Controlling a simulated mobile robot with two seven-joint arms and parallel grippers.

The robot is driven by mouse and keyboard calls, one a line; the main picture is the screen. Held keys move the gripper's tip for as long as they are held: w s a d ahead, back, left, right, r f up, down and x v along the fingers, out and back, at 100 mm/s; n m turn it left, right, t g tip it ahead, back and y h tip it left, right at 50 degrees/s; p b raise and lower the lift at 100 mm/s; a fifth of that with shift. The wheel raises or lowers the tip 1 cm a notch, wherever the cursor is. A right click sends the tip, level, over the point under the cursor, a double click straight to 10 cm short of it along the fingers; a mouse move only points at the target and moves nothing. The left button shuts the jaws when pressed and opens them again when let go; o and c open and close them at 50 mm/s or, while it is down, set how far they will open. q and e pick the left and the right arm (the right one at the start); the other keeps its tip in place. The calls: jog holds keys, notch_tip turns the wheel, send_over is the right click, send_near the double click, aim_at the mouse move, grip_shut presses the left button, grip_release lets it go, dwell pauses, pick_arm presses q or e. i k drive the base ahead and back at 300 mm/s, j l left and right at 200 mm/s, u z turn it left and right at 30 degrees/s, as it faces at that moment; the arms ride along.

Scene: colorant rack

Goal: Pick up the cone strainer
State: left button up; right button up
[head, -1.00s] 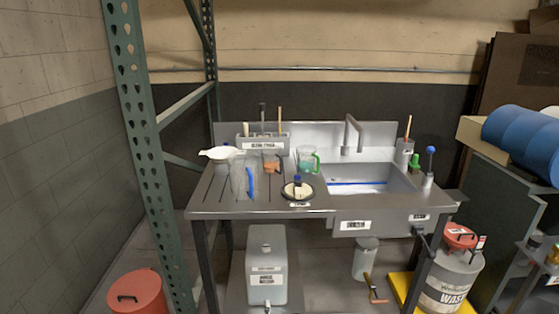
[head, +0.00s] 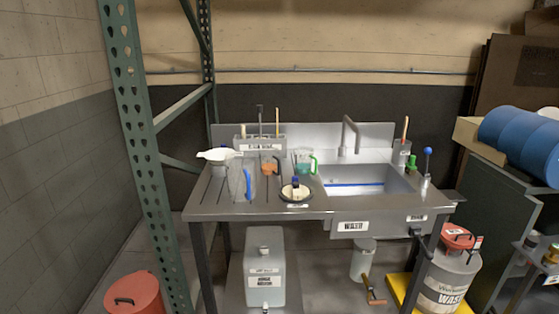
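A white cone-shaped strainer (head: 218,155) with a handle sits at the left end of the steel sink bench in the head view. Its wide rim is at the top, and it appears to rest on or just behind a clear container. What supports it from below is too small to tell. Neither of my grippers shows in the head view.
The steel bench (head: 215,208) holds a clear jug with a blue handle (head: 248,185), a green-handled jug (head: 304,161) and a round dish (head: 296,193). A sink (head: 365,182) is at the right. A green rack post (head: 140,120) stands at the left front.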

aim_at(215, 157)
jog(key=i+j+z, duration=0.1)
jog(key=j+z, duration=0.15)
jog(key=z, duration=0.2)
jog(key=j+z, duration=0.2)
jog(key=z, duration=0.25)
jog(key=j+z, duration=0.35)
jog(key=j, duration=1)
jog(key=k+j+z, duration=0.1)
jog(key=j, duration=0.3)
